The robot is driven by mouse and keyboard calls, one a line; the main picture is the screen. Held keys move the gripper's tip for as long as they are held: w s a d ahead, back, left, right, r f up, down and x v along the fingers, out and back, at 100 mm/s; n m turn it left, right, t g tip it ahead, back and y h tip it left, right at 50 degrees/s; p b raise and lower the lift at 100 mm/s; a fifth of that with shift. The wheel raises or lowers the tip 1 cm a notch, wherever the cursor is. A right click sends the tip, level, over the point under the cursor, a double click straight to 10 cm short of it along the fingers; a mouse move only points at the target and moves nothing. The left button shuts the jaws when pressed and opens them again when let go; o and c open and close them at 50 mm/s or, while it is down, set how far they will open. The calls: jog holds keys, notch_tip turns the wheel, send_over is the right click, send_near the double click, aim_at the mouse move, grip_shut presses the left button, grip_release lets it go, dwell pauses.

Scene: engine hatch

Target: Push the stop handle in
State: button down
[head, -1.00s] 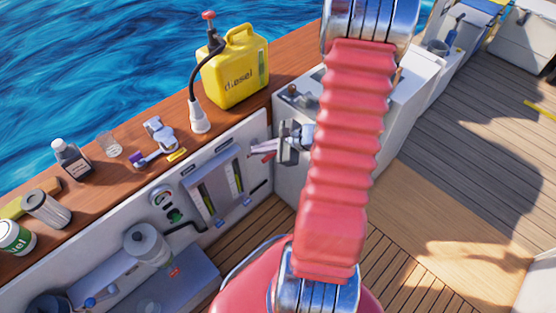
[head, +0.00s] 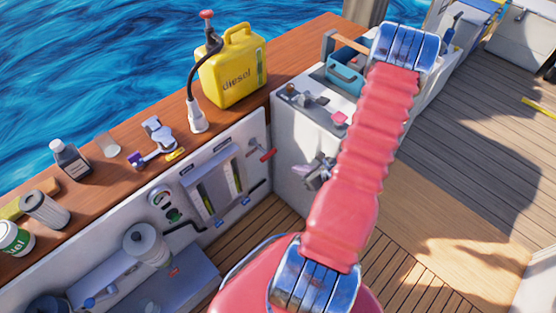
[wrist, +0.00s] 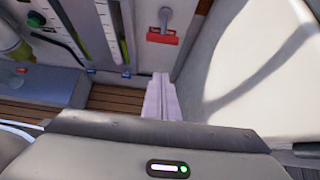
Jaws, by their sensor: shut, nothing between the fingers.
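The stop handle (head: 267,155) is a red bar on the white panel, near the corner with the white console. In the wrist view the red bar (wrist: 162,37) shows at the top, with a grey stem running to a round grey mount, so it stands out from the panel. My gripper (head: 320,172) is shut and empty, right of and lower than the handle in the head view, in front of the console side and apart from the handle. In the wrist view the pale closed fingers (wrist: 160,85) point toward the handle, with a gap between.
Sight tubes (head: 232,178) and a gauge (head: 160,197) are on the panel left of the handle. A yellow diesel can (head: 232,70) and a pump hose stand on the wooden ledge (head: 300,48) above. The white console (head: 290,140) is close on the right. Wooden deck lies below.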

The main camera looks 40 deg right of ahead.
send_near(265, 152)
jog(key=shift+w+f, duration=0.75)
jog(key=shift+f, duration=2.05)
jog(key=shift+d, duration=0.2)
jog(key=shift+d, duration=0.15)
